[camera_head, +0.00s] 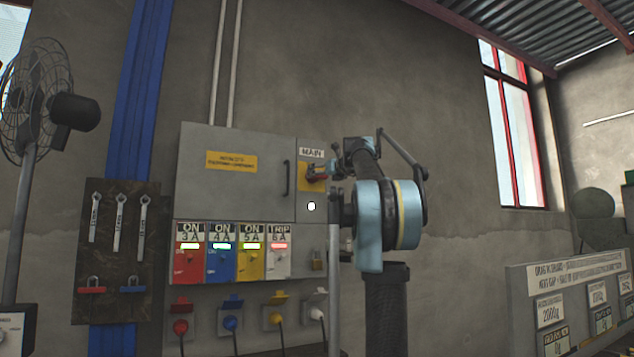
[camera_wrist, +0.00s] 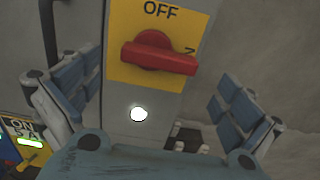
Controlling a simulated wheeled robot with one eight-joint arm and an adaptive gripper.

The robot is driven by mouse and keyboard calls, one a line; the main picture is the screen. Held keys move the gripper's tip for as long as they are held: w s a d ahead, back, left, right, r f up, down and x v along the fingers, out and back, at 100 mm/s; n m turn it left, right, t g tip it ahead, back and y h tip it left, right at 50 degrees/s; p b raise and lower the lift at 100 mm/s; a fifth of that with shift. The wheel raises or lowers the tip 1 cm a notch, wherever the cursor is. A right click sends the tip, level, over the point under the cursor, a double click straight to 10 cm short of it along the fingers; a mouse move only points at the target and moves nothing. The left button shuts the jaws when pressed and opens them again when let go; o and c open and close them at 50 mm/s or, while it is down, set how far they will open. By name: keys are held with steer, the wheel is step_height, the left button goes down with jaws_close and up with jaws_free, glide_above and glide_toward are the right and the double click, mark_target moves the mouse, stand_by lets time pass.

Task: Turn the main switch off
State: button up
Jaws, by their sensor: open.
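The main switch is a red rotary handle (camera_wrist: 158,58) on a yellow plate (camera_wrist: 125,72), below the word MAIN on the grey cabinet. In the wrist view its handle lies nearly level, its long end pointing right toward a partly hidden label ending in N. The word OFF is above it. In the head view the red handle (camera_head: 317,179) is partly covered by my gripper (camera_head: 324,170). In the wrist view the blue-padded fingers of my gripper (camera_wrist: 155,78) are spread wide on either side of the handle, with no visible contact.
A white lamp (camera_head: 311,206) glows below the switch. Coloured breakers (camera_head: 221,250) marked ON or TRIP, with sockets (camera_head: 232,318) under them, are lower left. A tool board (camera_head: 118,250) with padlocks and a fan (camera_head: 40,105) stand at left. A sign board (camera_head: 565,290) is at right.

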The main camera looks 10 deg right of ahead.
mark_target(317, 178)
steer(key=shift+x, duration=3)
steer(key=c, duration=1)
